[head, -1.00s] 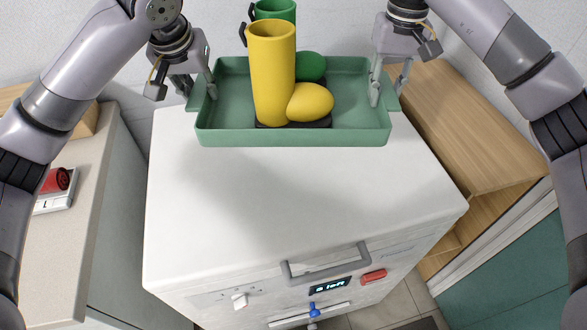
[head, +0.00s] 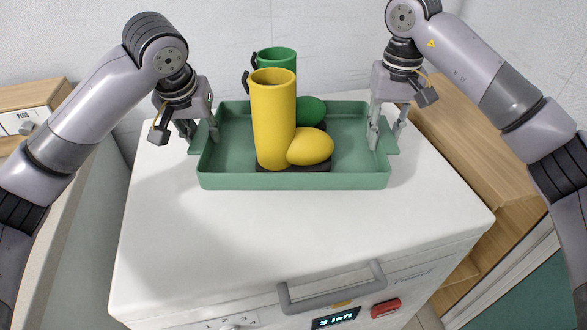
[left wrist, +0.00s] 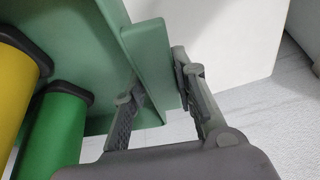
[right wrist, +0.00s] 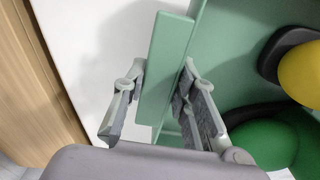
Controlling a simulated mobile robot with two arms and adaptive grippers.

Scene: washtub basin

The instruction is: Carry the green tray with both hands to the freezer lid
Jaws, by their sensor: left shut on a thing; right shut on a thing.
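The green tray (head: 290,181) is held level over the white freezer lid (head: 300,230); I cannot tell whether it touches the lid. It carries a tall yellow cup (head: 273,120), a green cup (head: 276,57) behind it, a yellow rounded object (head: 311,147) and a green rounded object (head: 312,109). My left gripper (head: 203,132) is shut on the tray's left end, with its fingers either side of the wall or handle in the left wrist view (left wrist: 165,100). My right gripper (head: 386,138) is shut on the right end, also seen in the right wrist view (right wrist: 165,95).
A grey handle (head: 332,291), a small display (head: 335,318) and a red switch (head: 385,307) are on the freezer's front. A wooden cabinet (head: 470,150) stands at the right and a counter at the left. The front half of the lid is clear.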

